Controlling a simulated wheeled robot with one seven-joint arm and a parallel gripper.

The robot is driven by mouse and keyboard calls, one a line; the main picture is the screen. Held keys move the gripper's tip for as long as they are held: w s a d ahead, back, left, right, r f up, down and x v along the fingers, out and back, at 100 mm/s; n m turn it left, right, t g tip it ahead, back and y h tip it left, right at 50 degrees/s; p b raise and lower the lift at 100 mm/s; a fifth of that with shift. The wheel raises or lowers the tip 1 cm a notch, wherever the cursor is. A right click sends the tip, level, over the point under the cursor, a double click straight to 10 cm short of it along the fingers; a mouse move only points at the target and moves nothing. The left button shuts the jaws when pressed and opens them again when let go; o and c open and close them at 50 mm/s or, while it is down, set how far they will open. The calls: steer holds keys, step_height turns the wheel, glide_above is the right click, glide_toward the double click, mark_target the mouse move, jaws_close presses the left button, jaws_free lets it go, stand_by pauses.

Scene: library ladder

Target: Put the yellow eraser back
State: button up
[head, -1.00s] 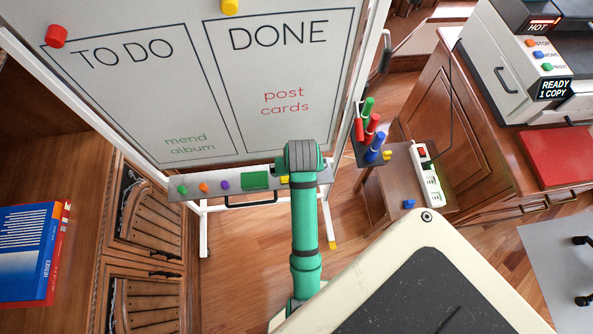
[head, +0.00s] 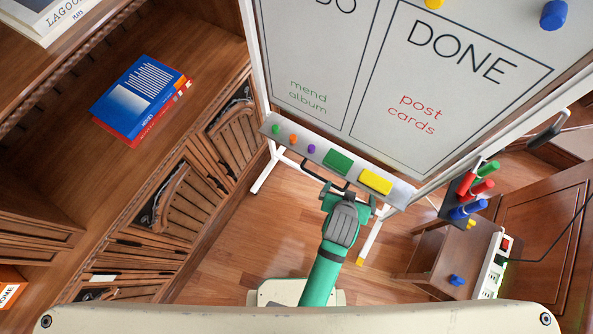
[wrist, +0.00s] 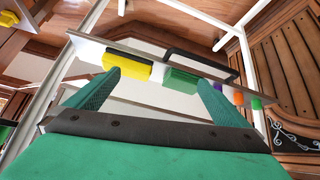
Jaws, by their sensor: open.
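The yellow eraser (head: 376,181) lies on the whiteboard's ledge (head: 403,194), to the right of a green eraser (head: 338,161). In the wrist view the yellow eraser (wrist: 128,67) is left of the green eraser (wrist: 181,80), by the tip of my left-hand finger. My gripper (head: 350,196) is in front of the ledge. In the wrist view my gripper (wrist: 158,80) has its fingers wide apart with nothing held. Part of the lower front of the ledge is hidden behind my gripper in the head view.
A black handle (wrist: 205,64) sticks out from the ledge. Green, orange and purple pieces (head: 311,148) sit at the ledge's left end. A marker holder (head: 450,208) and a low table with a power strip (head: 490,268) stand right. Wooden cabinets (head: 190,190) are left.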

steer(key=s+a+r+n+t+y, duration=0.3)
steer(key=s+a+r+t, duration=0.5)
steer(key=s+a+r, duration=0.8)
steer(key=shift+a+r+n+t, duration=0.3)
steer(key=shift+a+n, duration=0.1)
steer(key=shift+a, duration=0.1)
